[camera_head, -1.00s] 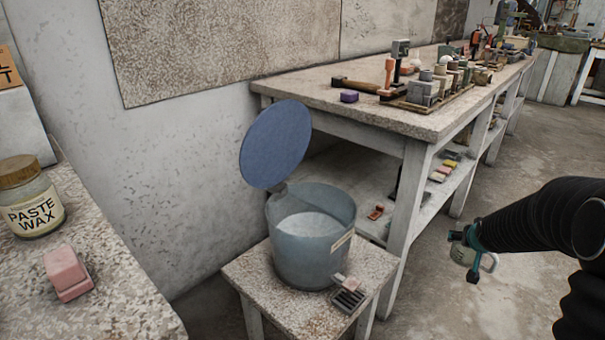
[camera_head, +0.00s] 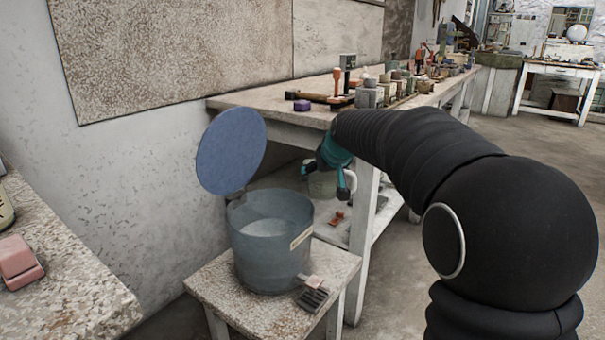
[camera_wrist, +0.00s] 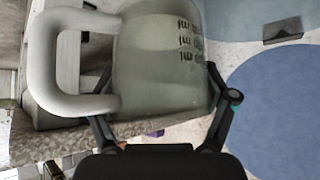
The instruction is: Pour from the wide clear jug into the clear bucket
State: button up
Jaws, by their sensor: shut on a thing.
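My gripper (camera_head: 332,168) is shut on the wide clear jug (camera_head: 321,185). It holds the jug in the air behind and to the right of the clear bucket (camera_head: 268,262), apart from it. In the wrist view the jug (camera_wrist: 155,65) is greenish and see-through, with dark marks and a thick pale handle (camera_wrist: 43,65) on the left. The gripper fingers (camera_wrist: 165,105) lie on both sides of it. What the jug contains I cannot tell. The bucket is blue-tinted, stands upright and open on a low stool, and has something pale inside. Its blue round lid (camera_head: 231,153) stands raised.
The speckled stool (camera_head: 235,312) also bears a small dark grated block (camera_head: 312,299). A long workbench (camera_head: 285,110) with tools and blocks stands close behind my gripper. A near table (camera_head: 75,290) with a pink block (camera_head: 18,262) is at the left.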

jog(key=s+a+r+n+g+y, duration=0.1)
jog(key=s+a+r+n+y, duration=0.2)
jog(key=s+a+r+n, duration=0.1)
notch_tip(320, 180, down, 7)
jog(key=a+n+g+h+p, duration=0.1)
jog(key=n+h+p, duration=0.3)
jog(key=h, duration=0.8)
jog(key=shift+f+g+p, duration=0.15)
jog(key=shift+g+p, duration=0.35)
jog(key=shift+g, duration=0.2)
jog(key=shift+s, duration=0.1)
jog(key=shift+a, duration=0.1)
dwell(0.3)
jog(key=shift+a+r+n+h+p, duration=0.1)
jog(key=shift+r+n+h+p, duration=0.2)
jog(key=shift+h+p, duration=0.35)
